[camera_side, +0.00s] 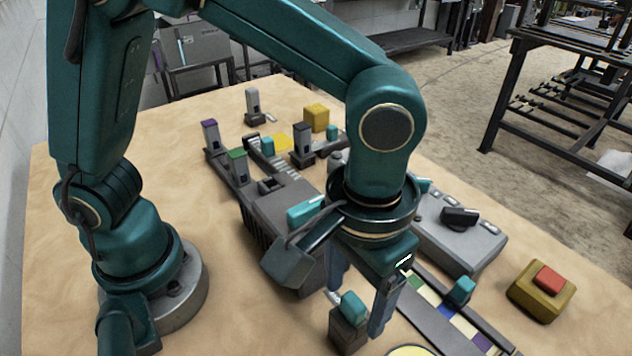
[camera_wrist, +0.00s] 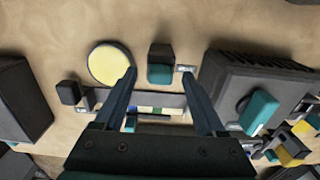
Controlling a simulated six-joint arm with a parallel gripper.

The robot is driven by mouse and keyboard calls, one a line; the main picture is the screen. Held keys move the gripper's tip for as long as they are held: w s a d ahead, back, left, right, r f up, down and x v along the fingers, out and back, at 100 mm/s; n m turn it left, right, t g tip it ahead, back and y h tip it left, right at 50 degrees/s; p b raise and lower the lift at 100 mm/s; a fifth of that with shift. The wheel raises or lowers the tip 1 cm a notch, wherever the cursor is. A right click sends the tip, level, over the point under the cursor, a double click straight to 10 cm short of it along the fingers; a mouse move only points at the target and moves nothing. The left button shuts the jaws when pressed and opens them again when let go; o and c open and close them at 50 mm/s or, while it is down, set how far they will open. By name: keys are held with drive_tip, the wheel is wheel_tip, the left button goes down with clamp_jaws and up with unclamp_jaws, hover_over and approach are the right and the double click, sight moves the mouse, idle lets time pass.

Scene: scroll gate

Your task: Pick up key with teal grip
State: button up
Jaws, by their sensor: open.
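The key's teal grip (camera_side: 352,306) stands in a dark block (camera_side: 347,333) near the front of the table. In the wrist view the teal grip (camera_wrist: 161,74) shows at the upper middle, against its dark block (camera_wrist: 161,53). My gripper (camera_side: 358,311) is open and points down, with one finger on each side of the key in the side view. In the wrist view the tips of my gripper (camera_wrist: 159,71) flank the teal grip with a gap on both sides. The key's shaft is hidden. I cannot tell the exact height of the fingertips.
A grey housing with a teal handle (camera_side: 305,213) stands close behind. A coloured strip with a teal slider (camera_side: 460,291) lies to the right. A pale yellow disc (camera_wrist: 110,64) lies beside the block. A red button box (camera_side: 545,287) stands at far right.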

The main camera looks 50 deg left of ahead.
drive_tip(key=shift+f, duration=0.45)
clamp_jaws()
drive_tip(key=shift+r, duration=0.1)
